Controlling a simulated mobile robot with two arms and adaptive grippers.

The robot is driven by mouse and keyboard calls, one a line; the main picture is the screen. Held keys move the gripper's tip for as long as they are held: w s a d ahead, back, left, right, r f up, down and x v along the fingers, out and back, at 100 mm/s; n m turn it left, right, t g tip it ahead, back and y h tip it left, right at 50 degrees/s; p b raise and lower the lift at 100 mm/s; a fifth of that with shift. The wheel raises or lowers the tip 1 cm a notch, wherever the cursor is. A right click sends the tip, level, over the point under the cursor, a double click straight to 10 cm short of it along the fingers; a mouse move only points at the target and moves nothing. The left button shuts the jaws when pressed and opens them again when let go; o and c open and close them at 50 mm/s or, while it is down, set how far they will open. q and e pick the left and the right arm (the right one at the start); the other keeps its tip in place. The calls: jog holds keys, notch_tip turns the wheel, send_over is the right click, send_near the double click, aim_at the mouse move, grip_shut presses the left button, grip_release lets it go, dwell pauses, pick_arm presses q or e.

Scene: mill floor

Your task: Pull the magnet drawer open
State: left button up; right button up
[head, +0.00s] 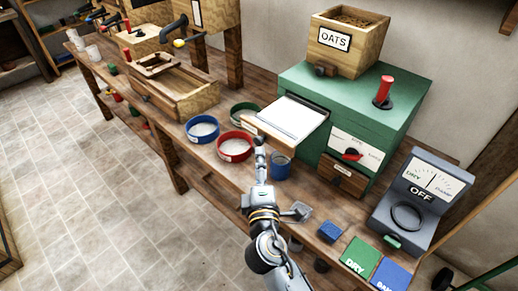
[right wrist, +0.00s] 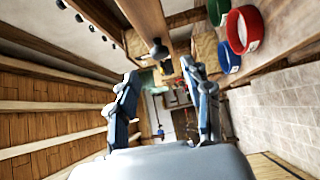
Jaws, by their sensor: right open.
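A green cabinet machine (head: 300,82) stands on the bench in the head view. A drawer-like part with a pale flat top (head: 293,117) and a wooden front (head: 270,138) juts out of its left side. A small wooden drawer (head: 342,176) with a dark knob sits low in the cabinet's front. I cannot read which is the magnet drawer. My right gripper (head: 260,151) is just below the wooden front of the jutting part; contact cannot be told. In the right wrist view its fingers (right wrist: 163,92) are apart with nothing between them. My left gripper is out of view.
Blue (head: 202,130), red (head: 235,146) and green (head: 244,114) bowls stand left of my right gripper, with a blue cup (head: 280,166) close to its right. A grey meter (head: 420,200) stands at the right. An oats box (head: 346,40) sits on the cabinet.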

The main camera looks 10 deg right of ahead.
jog(key=shift+s+a, duration=0.2)
jog(key=shift+s, duration=1.5)
notch_tip(320, 180, down, 22)
jog(key=s+f+m+g+y, duration=0.1)
jog(key=s+g+y, duration=0.15)
jog(key=g, duration=0.25)
jog(key=s+d+f+m+g, duration=0.15)
jog(key=s+f, duration=0.25)
jog(key=f, duration=0.4)
jog(key=s+d+f+m+g, duration=0.1)
jog(key=s+f+m+g, duration=0.15)
jog(key=s+f, duration=0.4)
jog(key=s+d+f+m+g, duration=0.4)
jog(key=s+d+f, duration=0.2)
jog(key=s+f, duration=0.4)
jog(key=s+d+f+m+g+b, duration=0.1)
jog(key=s+d+f+m+g, duration=0.2)
jog(key=s+f, duration=0.7)
jog(key=s+d+m, duration=0.2)
jog(key=s+d, duration=0.2)
jog(key=s, duration=0.3)
jog(key=shift+s+f+g, duration=0.35)
jog(key=shift+g, duration=0.05)
jog(key=shift+a, duration=0.1)
